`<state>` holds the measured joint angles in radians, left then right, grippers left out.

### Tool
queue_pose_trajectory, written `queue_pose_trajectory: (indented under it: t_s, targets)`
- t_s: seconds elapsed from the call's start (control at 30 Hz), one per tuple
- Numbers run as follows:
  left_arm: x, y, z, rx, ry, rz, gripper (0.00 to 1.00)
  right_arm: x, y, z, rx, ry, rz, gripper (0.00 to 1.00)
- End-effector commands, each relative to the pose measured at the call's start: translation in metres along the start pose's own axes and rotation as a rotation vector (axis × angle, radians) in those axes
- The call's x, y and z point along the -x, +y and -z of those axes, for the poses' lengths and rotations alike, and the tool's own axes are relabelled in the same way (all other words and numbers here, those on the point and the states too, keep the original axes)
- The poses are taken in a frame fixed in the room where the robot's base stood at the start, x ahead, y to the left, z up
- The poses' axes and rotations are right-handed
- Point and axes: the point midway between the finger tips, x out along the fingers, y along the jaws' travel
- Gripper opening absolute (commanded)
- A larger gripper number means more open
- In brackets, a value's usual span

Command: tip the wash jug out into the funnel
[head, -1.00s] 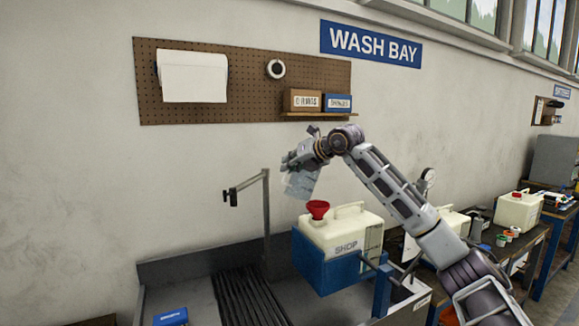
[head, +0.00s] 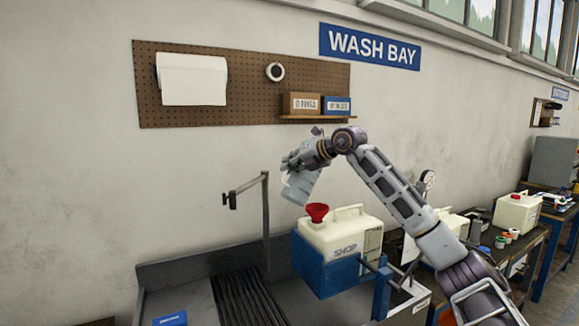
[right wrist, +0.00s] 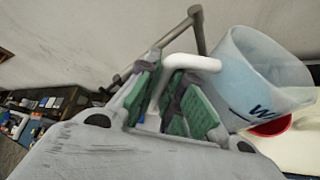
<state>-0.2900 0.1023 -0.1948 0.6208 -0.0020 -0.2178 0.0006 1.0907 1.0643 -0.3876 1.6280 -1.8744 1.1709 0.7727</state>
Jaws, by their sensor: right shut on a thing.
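The wash jug (head: 301,186) is a translucent pale jug, held tilted just above the red funnel (head: 317,211) in the head view. My right gripper (head: 292,165) is shut on its white handle. In the right wrist view the fingers (right wrist: 175,100) are around the handle, and the jug (right wrist: 262,75) shows part of its lettering. The funnel (right wrist: 270,125) shows partly behind the jug there. The funnel stands in the top of the cream SHOP tank (head: 338,236). I cannot tell whether liquid is flowing. My left gripper is not in view.
The tank sits in a blue holder (head: 325,275) above the grey sink (head: 200,285). A thin post with a clamp (head: 265,220) stands left of the tank. A bench with another cream container (head: 517,211) is at the right. The pegboard (head: 240,100) hangs behind.

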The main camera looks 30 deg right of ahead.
Motion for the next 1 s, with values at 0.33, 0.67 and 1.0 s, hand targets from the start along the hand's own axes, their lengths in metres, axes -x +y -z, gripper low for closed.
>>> queue_pose_trajectory:
  t_s: [0.33,0.67,1.0]
  targets:
    - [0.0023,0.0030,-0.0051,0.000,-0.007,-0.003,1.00,0.0028,0.0007,-0.0056,-0.059,0.008,-0.028,0.00]
    - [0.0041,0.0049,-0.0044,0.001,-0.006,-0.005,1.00,0.0042,0.0004,-0.0089,-0.113,0.020,-0.051,0.00]
    - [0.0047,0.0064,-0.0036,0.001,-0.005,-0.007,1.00,0.0045,-0.0027,-0.0113,-0.162,0.031,-0.070,0.00]
